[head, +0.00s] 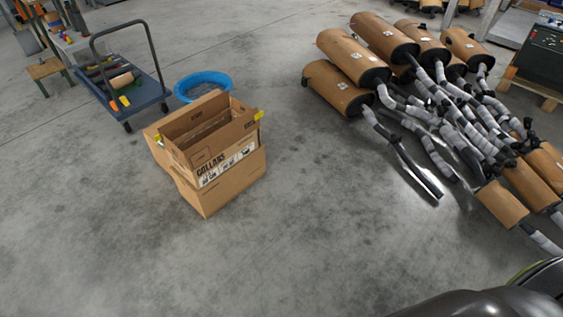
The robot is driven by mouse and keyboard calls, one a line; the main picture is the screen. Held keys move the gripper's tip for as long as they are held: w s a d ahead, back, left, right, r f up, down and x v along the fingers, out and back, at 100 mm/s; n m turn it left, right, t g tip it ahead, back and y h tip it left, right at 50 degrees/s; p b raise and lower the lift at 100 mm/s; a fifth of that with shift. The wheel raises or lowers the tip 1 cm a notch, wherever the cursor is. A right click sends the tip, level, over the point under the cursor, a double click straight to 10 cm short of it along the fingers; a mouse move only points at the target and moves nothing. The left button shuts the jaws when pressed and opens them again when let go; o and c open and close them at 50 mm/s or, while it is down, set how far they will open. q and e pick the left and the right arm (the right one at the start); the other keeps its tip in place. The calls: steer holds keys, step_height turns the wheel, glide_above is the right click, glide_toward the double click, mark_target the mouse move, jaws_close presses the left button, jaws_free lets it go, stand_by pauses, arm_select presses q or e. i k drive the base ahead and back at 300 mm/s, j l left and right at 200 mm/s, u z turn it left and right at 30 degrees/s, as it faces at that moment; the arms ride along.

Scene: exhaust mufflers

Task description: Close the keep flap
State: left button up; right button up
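A cardboard box (236,184) stands on the concrete floor left of centre. Its top is open. Another flap (157,146) leans outward on the left side. Small printing shows on the inner faces, too small to read, so I cannot tell which one is the keep flap. Yellow tabs (259,115) stick out at the box's corners. The inside is mostly hidden by the flaps. Neither of my grippers is in view.
A blue round tub (203,78) sits just behind the box. A blue cart (140,98) with tools stands at the back left. Many wrapped mufflers (339,87) with pipes cover the floor at right. Floor in front of the box is clear.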

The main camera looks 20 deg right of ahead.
mark_target(174, 150)
steer(key=i+j, duration=0.2)
steer(key=i, duration=0.3)
steer(key=i+j, duration=0.2)
steer(key=i, duration=0.25)
steer(key=i+j, duration=0.2)
steer(key=i, duration=0.3)
steer(key=i+j, duration=0.2)
steer(key=i, duration=0.25)
steer(key=i+j, duration=0.2)
steer(key=i, duration=0.3)
